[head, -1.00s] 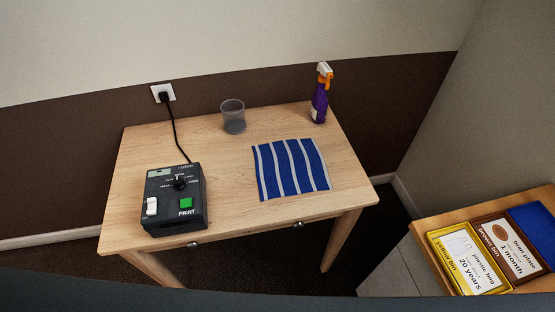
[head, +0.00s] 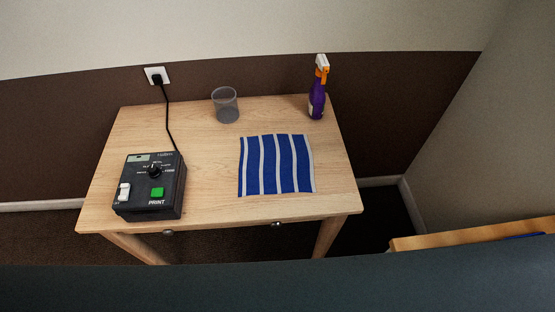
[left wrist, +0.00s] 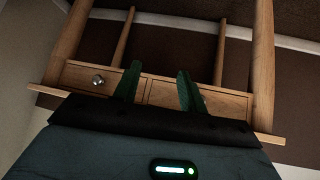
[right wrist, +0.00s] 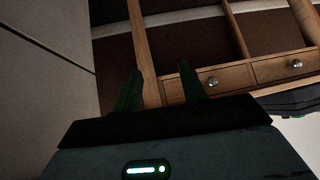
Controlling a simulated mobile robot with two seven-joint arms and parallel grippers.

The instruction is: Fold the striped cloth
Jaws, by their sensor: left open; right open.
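The striped cloth (head: 271,165), blue with pale grey stripes, lies flat and spread out on the right half of the wooden table (head: 205,160). No gripper shows in the head view. In the left wrist view my left gripper (left wrist: 158,82) is open and empty, with the table's drawers and legs beyond it. In the right wrist view my right gripper (right wrist: 161,82) is open and empty, also facing the drawers and a table leg. Neither wrist view shows the cloth.
A black label printer (head: 150,187) with a green button stands at the table's left, its cord running to a wall socket (head: 157,76). A grey cup (head: 225,105) and a purple spray bottle (head: 317,90) stand at the back. Another wooden surface (head: 470,234) shows at right.

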